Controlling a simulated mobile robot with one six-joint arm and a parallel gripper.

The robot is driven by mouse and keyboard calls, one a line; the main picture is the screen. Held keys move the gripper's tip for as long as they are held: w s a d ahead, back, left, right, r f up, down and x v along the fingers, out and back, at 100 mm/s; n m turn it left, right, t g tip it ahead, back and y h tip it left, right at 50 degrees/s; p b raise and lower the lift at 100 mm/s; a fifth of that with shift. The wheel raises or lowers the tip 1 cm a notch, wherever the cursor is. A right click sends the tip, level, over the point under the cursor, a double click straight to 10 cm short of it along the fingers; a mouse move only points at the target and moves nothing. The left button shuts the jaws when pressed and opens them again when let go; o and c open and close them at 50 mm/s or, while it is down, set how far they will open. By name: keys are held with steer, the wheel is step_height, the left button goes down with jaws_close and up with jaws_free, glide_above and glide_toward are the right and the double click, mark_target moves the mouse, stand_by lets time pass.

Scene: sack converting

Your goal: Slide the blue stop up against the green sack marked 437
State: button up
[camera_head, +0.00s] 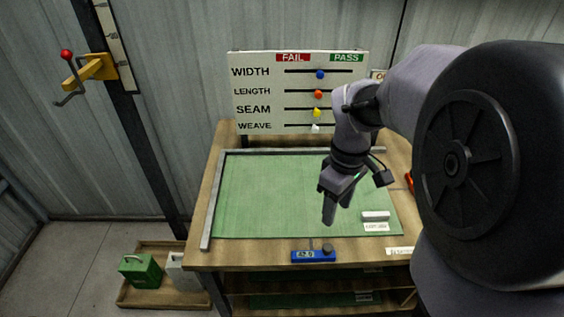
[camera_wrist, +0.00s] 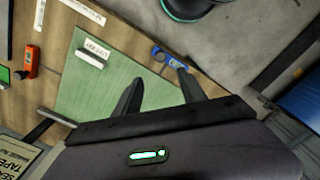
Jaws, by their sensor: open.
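The green sack (camera_head: 262,195) lies flat on the wooden bench; it also shows in the wrist view (camera_wrist: 105,85). Its small white label (camera_wrist: 97,48) seems to read LOT 437, but is hard to read. The blue stop (camera_head: 313,256) has a black knob and a small display that seems to read 42.0. It sits at the bench's front edge, just beyond the sack's near edge with a small gap. In the wrist view the blue stop (camera_wrist: 172,62) lies beyond the fingertips. My gripper (camera_head: 330,215) is open and empty, above the sack's near right part.
Grey metal bars (camera_head: 212,205) border the sack's left and far sides. A white block (camera_head: 376,215) lies near its right front corner. A WIDTH, LENGTH, SEAM and WEAVE board (camera_head: 300,92) stands behind. Green and grey weights (camera_head: 140,270) sit in a floor tray at left.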

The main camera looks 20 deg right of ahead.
mark_target(328, 247)
step_height(328, 247, down, 15)
steer(key=b, duration=0.7)
steer(key=shift+f, duration=0.2)
steer(key=shift+c, duration=0.2)
jaws_close()
steer(key=shift+r, duration=0.1)
stand_by(0.3)
